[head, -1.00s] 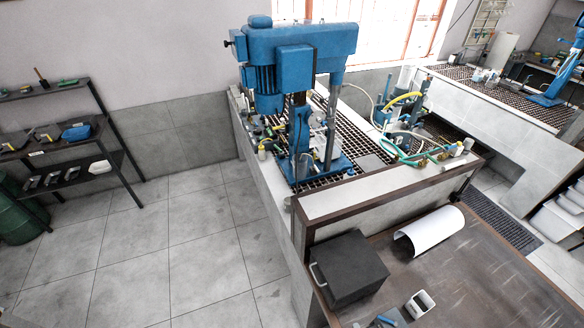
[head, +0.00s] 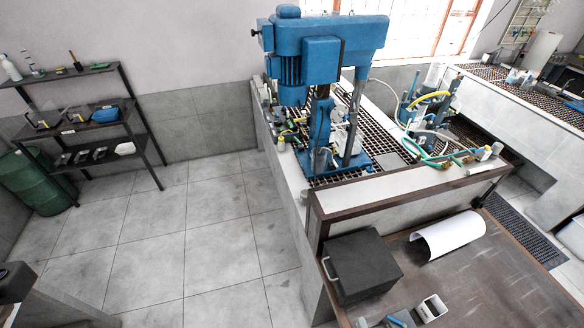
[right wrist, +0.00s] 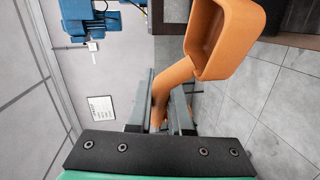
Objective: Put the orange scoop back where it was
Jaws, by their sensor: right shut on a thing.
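In the right wrist view, my right gripper (right wrist: 160,108) is shut on the handle of the orange scoop (right wrist: 226,38). The curved handle runs between the grey fingers, and the square hollow bowl sticks out beyond them towards the upper right. The scoop is held in the air, with tiled floor and wall behind it. I cannot make out the scoop in the head view. My left gripper is not in view.
A dark shelf rack (head: 105,114) stands at the left wall beside a green drum (head: 38,184). A blue flotation machine (head: 330,45) stands on the grated bench. A black box (head: 360,268), white curved sheet (head: 448,236) and white container (head: 432,308) are on the brown table. The floor between is clear.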

